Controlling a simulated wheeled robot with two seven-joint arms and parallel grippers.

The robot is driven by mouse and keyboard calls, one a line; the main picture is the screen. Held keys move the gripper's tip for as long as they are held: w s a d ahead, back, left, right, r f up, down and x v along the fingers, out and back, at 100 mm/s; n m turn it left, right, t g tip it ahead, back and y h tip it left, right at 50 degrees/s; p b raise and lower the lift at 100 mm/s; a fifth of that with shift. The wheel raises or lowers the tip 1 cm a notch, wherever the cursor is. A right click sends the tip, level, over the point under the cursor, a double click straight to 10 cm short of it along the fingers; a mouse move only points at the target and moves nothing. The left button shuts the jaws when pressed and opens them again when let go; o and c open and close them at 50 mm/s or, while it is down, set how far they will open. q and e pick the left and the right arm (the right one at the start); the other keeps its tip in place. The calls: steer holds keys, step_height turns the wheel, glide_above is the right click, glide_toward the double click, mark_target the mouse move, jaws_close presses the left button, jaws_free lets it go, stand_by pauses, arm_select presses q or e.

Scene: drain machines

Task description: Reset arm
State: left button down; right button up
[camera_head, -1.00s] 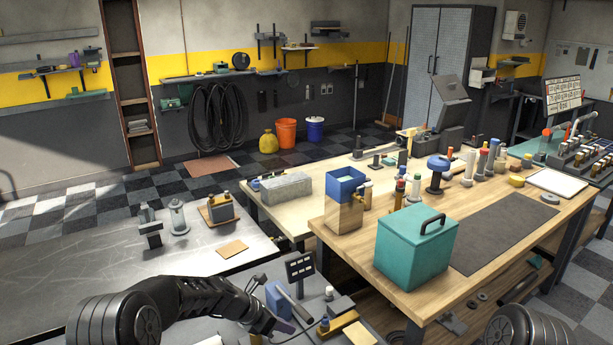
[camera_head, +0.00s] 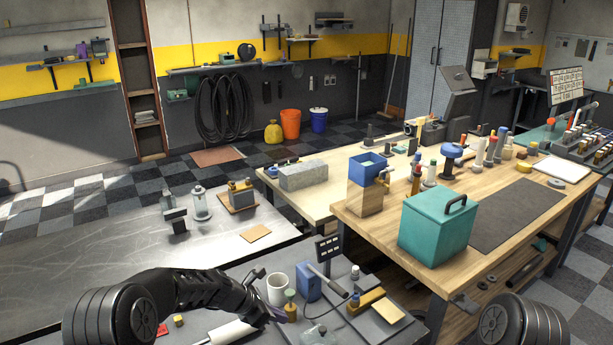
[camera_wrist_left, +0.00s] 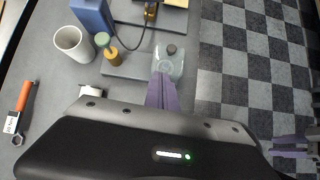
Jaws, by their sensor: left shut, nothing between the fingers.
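In the head view only part of my right arm shows.
A white mug (camera_head: 278,290) and a blue block (camera_head: 307,281) stand near the left gripper. An orange-handled wrench (camera_wrist_left: 21,108) lies on the bench in the wrist view. A teal box (camera_head: 437,231) stands on the wooden table to the right. The metal table (camera_head: 110,255) is mostly bare.

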arm_select(q)
steer(key=s+a+f+m+y, duration=0.1)
steer(key=s+f+m, duration=0.3)
steer(key=s+f, duration=0.1)
steer(key=s+a+f+m+y+b, duration=0.1)
steer(key=s+f+m, duration=0.4)
steer(key=s+a+f+m+g+y, duration=0.1)
steer(key=s+f+m, duration=0.3)
steer(key=s+f, duration=0.1)
steer(key=shift+a+f+m+y, duration=0.25)
steer(key=shift+a+m+y, duration=0.05)
steer(key=shift+a, duration=0.1)
steer(key=s+d+f+m+g+b, duration=0.1)
steer(key=s+f+m, duration=0.1)
steer(key=s, duration=0.6)
steer(key=s+d+f+m+g+b, duration=0.1)
steer(key=s+f+m, duration=0.1)
steer(key=s, duration=0.7)
steer(key=s+d+f+m+h+b, duration=0.1)
steer(key=s+m, duration=0.3)
steer(key=s, duration=0.4)
steer(key=shift+s+d+f+m+g, duration=0.15)
steer(key=shift+s+f+m+g, duration=0.2)
steer(key=shift+f, duration=0.35)
